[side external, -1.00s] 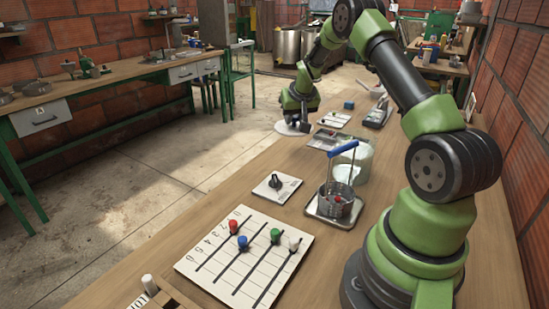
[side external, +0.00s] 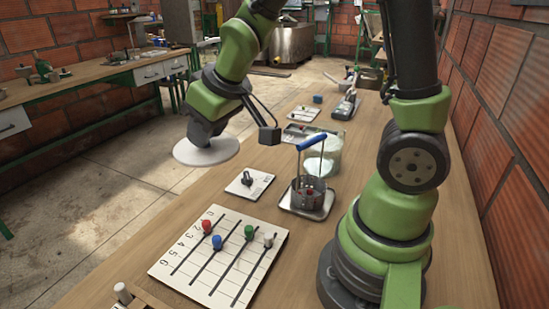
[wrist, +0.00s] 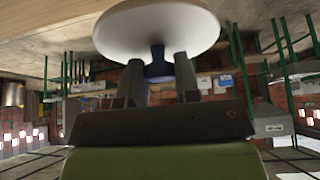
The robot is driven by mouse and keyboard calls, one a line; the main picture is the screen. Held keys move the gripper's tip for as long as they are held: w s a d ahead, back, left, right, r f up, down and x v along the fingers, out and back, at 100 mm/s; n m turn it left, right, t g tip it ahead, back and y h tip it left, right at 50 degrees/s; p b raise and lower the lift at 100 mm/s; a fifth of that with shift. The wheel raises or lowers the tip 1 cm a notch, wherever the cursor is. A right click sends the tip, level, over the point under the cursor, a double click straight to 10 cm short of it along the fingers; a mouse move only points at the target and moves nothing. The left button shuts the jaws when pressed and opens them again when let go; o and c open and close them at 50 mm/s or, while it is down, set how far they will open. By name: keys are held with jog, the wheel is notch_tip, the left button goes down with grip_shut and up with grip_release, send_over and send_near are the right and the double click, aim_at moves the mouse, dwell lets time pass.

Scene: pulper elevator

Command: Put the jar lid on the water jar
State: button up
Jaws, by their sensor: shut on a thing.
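The jar lid (side external: 206,153) is a white disc in the side external view, held out beyond the left edge of the table. In the wrist view the lid (wrist: 150,25) has a dark blue knob (wrist: 159,66) underfoot of the disc, between the two fingers. My gripper (wrist: 159,72) is shut on that knob. In the side view my gripper (side external: 205,134) is above the lid, and its fingertips are hard to make out. The water jar (side external: 331,158) is a clear glass vessel on the table, right of the lid and apart from it. Its lower front is partly hidden by the basket.
A wire basket (side external: 310,191) with a blue handle (side external: 312,141) stands on a metal tray (side external: 324,209) in front of the jar. A dial plate (side external: 249,184) and a slider board (side external: 168,268) with coloured knobs lie nearer. Small items lie behind.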

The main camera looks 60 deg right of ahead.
jog(key=s+d+m+g+h, duration=0.25)
jog(key=d+m+h, duration=0.25)
jog(key=d+m, duration=1.05)
jog(key=s+d+r+m+g+h, duration=0.1)
jog(key=s+d+g, duration=0.1)
jog(key=s+d, duration=0.45)
jog(key=s+d+r+m+g, duration=0.1)
jog(key=s+d, duration=0.2)
jog(key=d, duration=0.6)
notch_tip(320, 180, down, 10)
jog(key=shift+d, duration=0.25)
jog(key=shift+f+m+g, duration=0.1)
jog(key=shift+m+g, duration=0.15)
grip_shut()
jog(key=o, duration=0.9)
grip_release()
jog(key=shift+s, duration=0.1)
